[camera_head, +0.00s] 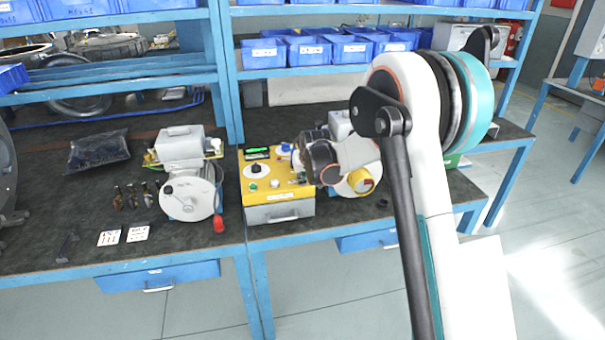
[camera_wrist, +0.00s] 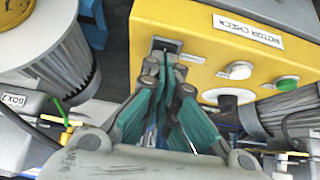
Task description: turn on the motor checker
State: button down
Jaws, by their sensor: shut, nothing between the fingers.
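The motor checker (camera_head: 262,190) is a yellow box on a grey base, on the bench in the head view. Its top shows a black round knob (camera_head: 257,169), a green-lit display (camera_head: 257,152) and small buttons. In the wrist view its yellow face (camera_wrist: 195,28) carries a "MOTOR CHECK" label (camera_wrist: 248,30), a white button (camera_wrist: 238,70) and a green button (camera_wrist: 287,82). My gripper (camera_wrist: 169,62) is shut and empty, its tips close to a small black switch (camera_wrist: 166,44) on that face. I cannot tell whether they touch it. My arm hides the box's right side in the head view.
A grey motor unit (camera_head: 187,190) with a red-tipped handle stands left of the checker. White cards (camera_head: 122,236) and a dark bag (camera_head: 98,150) lie further left. Blue bins (camera_head: 310,50) fill the shelf behind. In the wrist view, a ribbed grey motor (camera_wrist: 50,50) is close at left.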

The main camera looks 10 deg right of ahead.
aim_at(303, 183)
jog(key=r+p, duration=0.2)
jog(key=r, duration=0.3)
jog(key=shift+s+p, duration=0.35)
jog(key=shift+p, duration=0.05)
jog(key=s+r+p, duration=0.2)
jog(key=s+r, duration=0.3)
jog(key=s, duration=0.2)
jog(key=shift+s, duration=0.35)
jog(key=shift+r, duration=0.1)
jog(key=s+r, duration=0.6)
jog(key=s, duration=0.4)
jog(key=s+r, duration=0.6)
jog(key=s, duration=0.4)
jog(key=s+f, duration=0.2)
jog(key=s, duration=1.7)
jog(key=shift+s+f, duration=0.25)
jog(key=shift+f, duration=0.1)
